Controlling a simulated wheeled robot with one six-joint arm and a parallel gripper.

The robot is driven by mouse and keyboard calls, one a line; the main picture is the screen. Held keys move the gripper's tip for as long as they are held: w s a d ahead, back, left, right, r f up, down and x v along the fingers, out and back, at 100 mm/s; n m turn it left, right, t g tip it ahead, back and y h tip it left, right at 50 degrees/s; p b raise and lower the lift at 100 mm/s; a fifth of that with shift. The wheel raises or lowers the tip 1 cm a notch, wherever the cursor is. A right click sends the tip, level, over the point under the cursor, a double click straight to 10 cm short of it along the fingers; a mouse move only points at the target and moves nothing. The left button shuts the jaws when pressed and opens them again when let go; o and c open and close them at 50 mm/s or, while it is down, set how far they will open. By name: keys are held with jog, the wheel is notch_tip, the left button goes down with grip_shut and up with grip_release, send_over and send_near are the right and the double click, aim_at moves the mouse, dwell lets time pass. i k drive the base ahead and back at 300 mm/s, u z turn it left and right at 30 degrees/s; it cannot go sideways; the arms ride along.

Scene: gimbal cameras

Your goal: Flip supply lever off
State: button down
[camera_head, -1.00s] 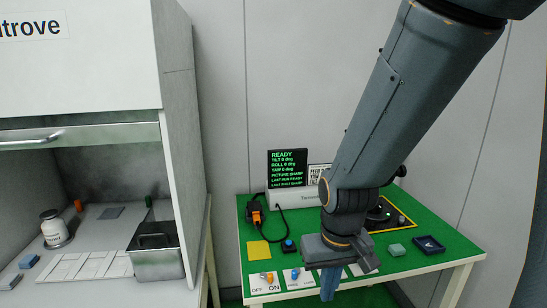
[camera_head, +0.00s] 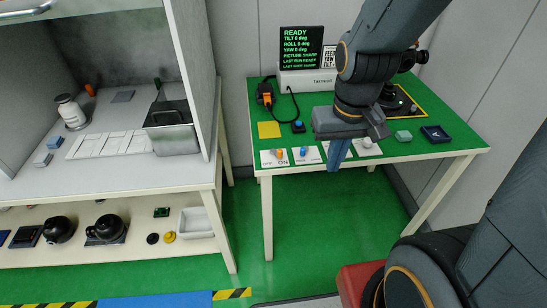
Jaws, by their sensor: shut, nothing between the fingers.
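A small orange lever (camera_head: 280,153) stands on a white plate (camera_head: 266,164) marked OFF on the left and ON on the right, at the table's front left. It sits toward the ON side. I take it to be the supply lever, though no "supply" label is readable. A similar blue lever (camera_head: 304,151) is on the plate to its right. My gripper (camera_head: 334,168) points down with its blue fingers shut and empty, right of both levers and apart from the orange one.
A hood bench (camera_head: 190,175) stands left. Floor between them is clear.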

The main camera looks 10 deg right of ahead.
aim_at(279, 153)
jog(key=z, duration=0.55)
jog(key=k, duration=1.3)
jog(key=i, duration=0.55)
jog(key=u, duration=0.5)
jog(key=i, duration=1.1)
jog(key=z, duration=0.5)
